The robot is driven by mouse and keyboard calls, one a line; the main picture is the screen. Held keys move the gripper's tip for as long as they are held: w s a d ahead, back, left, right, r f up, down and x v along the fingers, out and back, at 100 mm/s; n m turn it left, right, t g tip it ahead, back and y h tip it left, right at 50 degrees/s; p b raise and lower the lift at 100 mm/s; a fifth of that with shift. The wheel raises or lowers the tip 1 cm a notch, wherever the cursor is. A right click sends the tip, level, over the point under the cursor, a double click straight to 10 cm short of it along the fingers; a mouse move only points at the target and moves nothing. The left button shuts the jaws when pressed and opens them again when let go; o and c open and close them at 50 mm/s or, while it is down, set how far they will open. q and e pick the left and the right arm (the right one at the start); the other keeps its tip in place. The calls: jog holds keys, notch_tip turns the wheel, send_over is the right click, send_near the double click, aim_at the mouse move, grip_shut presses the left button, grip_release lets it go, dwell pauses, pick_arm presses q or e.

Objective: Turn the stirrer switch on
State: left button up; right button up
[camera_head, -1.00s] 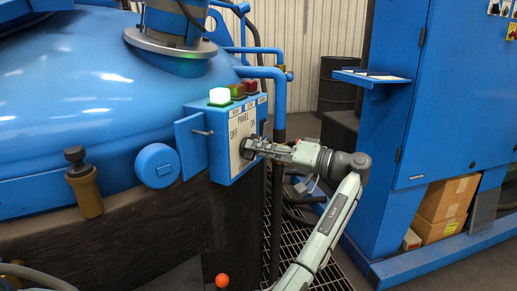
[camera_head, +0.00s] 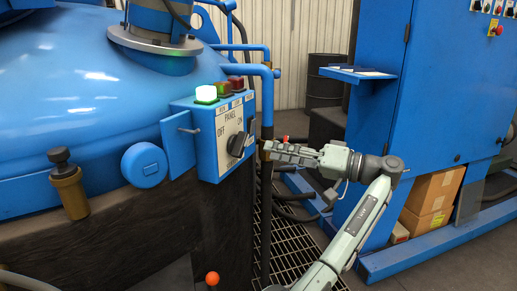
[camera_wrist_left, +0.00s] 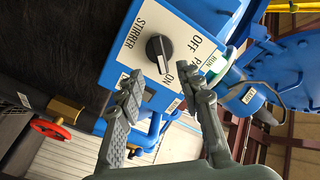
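The stirrer switch (camera_head: 237,143) is a black rotary knob on the white plate of the blue control box (camera_head: 206,158). In the left wrist view the knob (camera_wrist_left: 159,50) has a pale line on its grip, and the grip is turned toward the ON label. The STIRRER label is on one side of it, OFF and PANEL on the other. My left gripper (camera_head: 268,150) is just right of the box, apart from the knob. In the left wrist view its two fingers (camera_wrist_left: 165,78) are spread and empty, with the knob beyond them. My right gripper is not in view.
A green lamp (camera_head: 206,94) glows on the box, beside dark red ones. A blue pipe (camera_head: 267,100) rises close behind the gripper. A blue cabinet (camera_head: 435,110) with a shelf (camera_head: 355,75) stands right. An orange-red ball knob (camera_head: 212,278) is below.

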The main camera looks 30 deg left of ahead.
pick_arm(q)
jog(key=shift+w+d, duration=0.15)
jog(key=shift+d, duration=1.55)
